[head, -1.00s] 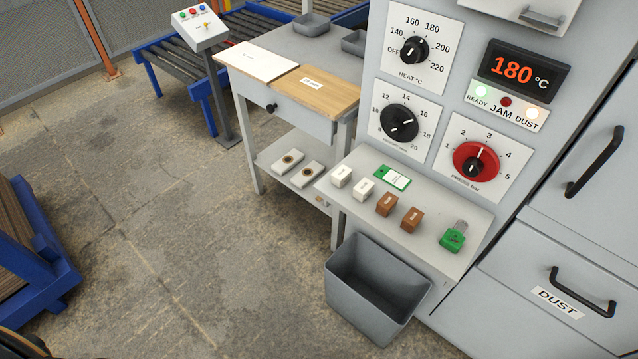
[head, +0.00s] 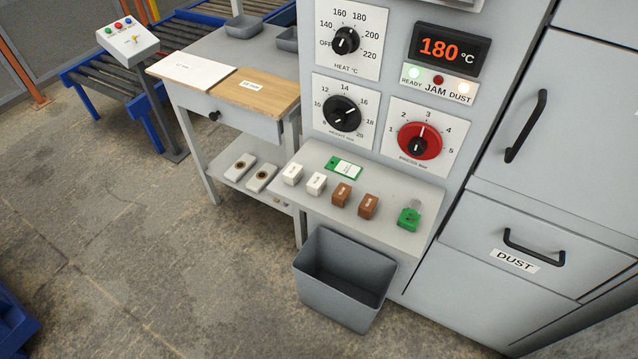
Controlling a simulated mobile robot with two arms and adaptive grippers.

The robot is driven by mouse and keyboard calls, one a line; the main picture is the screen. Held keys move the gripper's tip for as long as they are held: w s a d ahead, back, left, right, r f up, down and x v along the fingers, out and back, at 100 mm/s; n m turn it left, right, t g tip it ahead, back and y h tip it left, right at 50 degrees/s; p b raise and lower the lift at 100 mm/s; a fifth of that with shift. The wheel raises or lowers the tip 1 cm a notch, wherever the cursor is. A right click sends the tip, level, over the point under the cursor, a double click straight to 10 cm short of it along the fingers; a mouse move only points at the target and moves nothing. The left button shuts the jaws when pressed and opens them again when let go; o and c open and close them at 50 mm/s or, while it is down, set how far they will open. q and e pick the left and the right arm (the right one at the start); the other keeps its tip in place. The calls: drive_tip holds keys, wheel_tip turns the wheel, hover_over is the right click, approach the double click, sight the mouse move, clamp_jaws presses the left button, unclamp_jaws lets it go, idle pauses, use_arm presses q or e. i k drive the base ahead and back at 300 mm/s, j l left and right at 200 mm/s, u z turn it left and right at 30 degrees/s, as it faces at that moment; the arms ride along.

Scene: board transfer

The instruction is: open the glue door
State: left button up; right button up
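A grey machine cabinet fills the right side of the head view. A tall door panel (head: 580,130) with a vertical black bar handle (head: 526,126) is at the upper right and looks shut. No glue label can be read on it, so I cannot tell whether it is the glue door. Below it is a shut front labelled DUST (head: 515,260) with a black bar handle (head: 533,249). Neither of my grippers is in view.
The control panel has a heat dial (head: 345,41), a red pressure dial (head: 419,142) and a display (head: 447,50) reading 180 °C. A shelf (head: 400,238) with small blocks juts out above a grey bin (head: 340,300). A workbench (head: 225,124) stands left.

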sight(566, 138)
drive_tip(key=z, duration=1.6)
